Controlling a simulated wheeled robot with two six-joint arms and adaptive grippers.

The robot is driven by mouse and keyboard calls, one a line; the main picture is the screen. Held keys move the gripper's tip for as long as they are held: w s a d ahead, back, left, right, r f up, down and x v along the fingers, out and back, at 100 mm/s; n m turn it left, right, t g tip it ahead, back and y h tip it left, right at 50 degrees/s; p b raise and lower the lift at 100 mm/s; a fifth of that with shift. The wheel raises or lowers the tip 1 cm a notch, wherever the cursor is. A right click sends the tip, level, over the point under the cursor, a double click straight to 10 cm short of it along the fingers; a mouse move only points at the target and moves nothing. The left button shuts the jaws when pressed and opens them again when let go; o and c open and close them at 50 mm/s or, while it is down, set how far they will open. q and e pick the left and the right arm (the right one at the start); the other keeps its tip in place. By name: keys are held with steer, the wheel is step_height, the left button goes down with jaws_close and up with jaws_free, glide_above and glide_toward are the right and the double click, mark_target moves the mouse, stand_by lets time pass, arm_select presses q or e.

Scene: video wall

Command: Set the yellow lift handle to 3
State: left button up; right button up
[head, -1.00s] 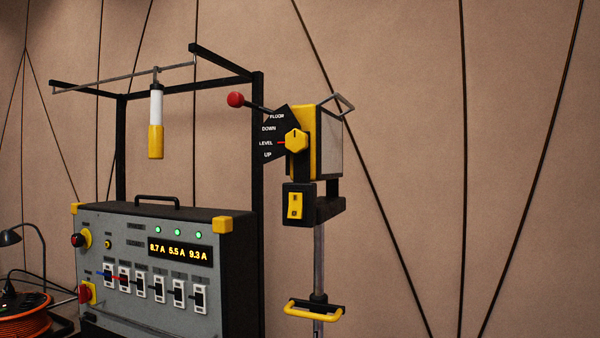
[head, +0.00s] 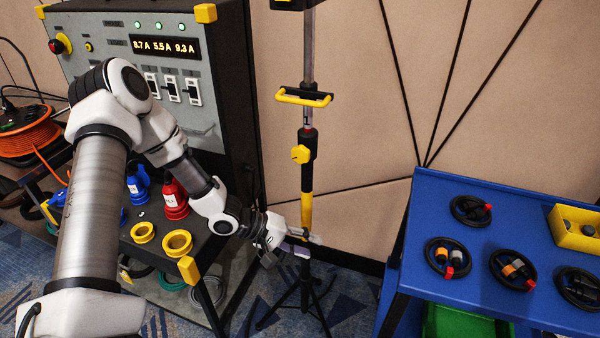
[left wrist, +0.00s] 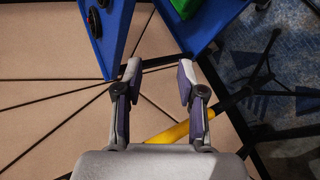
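The yellow lift handle (head: 303,97) is a yellow bar with a black back part, on the grey mast of a stand in the head view. No number scale beside it is readable. Below it are a yellow knob (head: 300,154) and a yellow lower tube (head: 306,205). My left gripper (head: 305,240) is low beside this tube, well below the handle. In the left wrist view my left gripper (left wrist: 157,78) is open with nothing between its fingertips; the yellow tube (left wrist: 182,131) crosses behind the fingers. Contact cannot be told. My right gripper is not in view.
A grey power cabinet (head: 105,45) stands left, above a dark shelf with red and blue plugs and yellow rings (head: 177,243). A blue cart (head: 420,215) with several black rings stands right. The stand's black tripod legs (head: 305,295) spread on the carpet.

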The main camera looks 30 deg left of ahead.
arm_select(q)
steer(key=w+a+r+t+h+p, duration=0.1)
steer(key=w+a+r+t+p, duration=0.15)
steer(key=a+r, duration=0.4)
steer(key=w+a+r+t+p, duration=0.1)
steer(key=w+a+r+t, duration=0.15)
steer(key=r, duration=0.75)
steer(key=n+t+p, duration=0.1)
steer(key=t+p, duration=0.1)
steer(key=t, duration=0.3)
glide_toward(296, 103)
steer(key=w, duration=0.2)
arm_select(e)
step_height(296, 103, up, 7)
arm_select(q)
steer(key=b+x, duration=0.2)
steer(key=x, duration=0.2)
steer(key=b+x, duration=0.2)
steer(key=x, duration=0.2)
steer(key=shift+s+d+r+b, duration=0.1)
steer(key=shift+d+b, duration=0.25)
steer(key=shift+d, duration=0.15)
steer(key=shift+w+d+r, duration=0.1)
steer(key=shift+w+d, duration=0.15)
steer(key=shift+w, duration=0.1)
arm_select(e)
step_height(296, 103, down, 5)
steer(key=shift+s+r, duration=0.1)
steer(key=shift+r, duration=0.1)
